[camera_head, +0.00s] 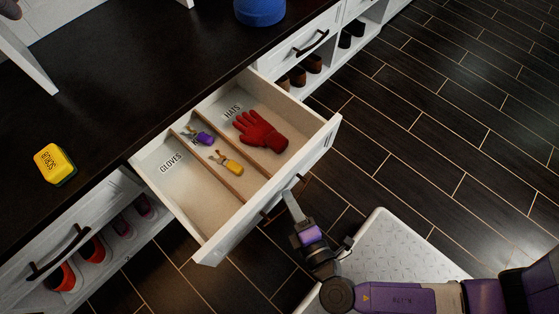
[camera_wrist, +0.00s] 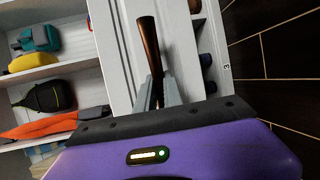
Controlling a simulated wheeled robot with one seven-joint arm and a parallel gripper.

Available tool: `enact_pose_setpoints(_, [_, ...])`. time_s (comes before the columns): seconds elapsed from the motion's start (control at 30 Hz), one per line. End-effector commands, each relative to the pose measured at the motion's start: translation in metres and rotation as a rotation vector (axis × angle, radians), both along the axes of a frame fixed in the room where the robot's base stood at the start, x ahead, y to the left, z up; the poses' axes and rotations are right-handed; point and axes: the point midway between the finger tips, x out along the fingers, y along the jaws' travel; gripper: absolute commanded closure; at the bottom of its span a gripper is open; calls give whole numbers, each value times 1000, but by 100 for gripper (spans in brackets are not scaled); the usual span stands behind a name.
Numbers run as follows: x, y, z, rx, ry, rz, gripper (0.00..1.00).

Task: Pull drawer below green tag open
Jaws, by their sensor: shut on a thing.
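A white drawer (camera_head: 222,240) stands pulled out from the dark-topped cabinet. Its light interior has compartments; the words GLOVES and HATS are readable. A red glove (camera_head: 261,132) lies in the HATS compartment. Purple keys (camera_head: 202,137) and yellow keys (camera_head: 229,162) lie in the middle compartment. My gripper (camera_head: 291,202) is at the outside of the drawer front, shut on its dark handle (camera_wrist: 149,45). In the wrist view my gripper's fingers (camera_wrist: 158,88) close around the handle's near part. No green tag shows in either view.
The dark countertop (camera_head: 110,60) holds a yellow scrub sponge (camera_head: 54,164) and a blue round object (camera_head: 260,10). Another closed drawer (camera_head: 305,45) and shoe cubbies adjoin. In the wrist view, shelves (camera_wrist: 50,65) hold bags. Dark tiled floor (camera_head: 440,110) is clear at right.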

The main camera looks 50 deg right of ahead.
Motion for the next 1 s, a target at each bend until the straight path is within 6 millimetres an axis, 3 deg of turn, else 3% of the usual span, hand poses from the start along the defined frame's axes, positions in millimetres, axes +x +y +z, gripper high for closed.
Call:
enact_pose_setpoints(0.5, [-8,1,-1,1,1,2,100])
enact_pose_setpoints(0.53, [-8,1,-1,1,1,2,85])
enact_pose_setpoints(0.57, [-8,1,-1,1,1,2,80])
enact_pose_setpoints(0.87, [-8,1,0,0,0,1,80])
enact_pose_setpoints(1.0, [-17,5,2,0,2,2,80])
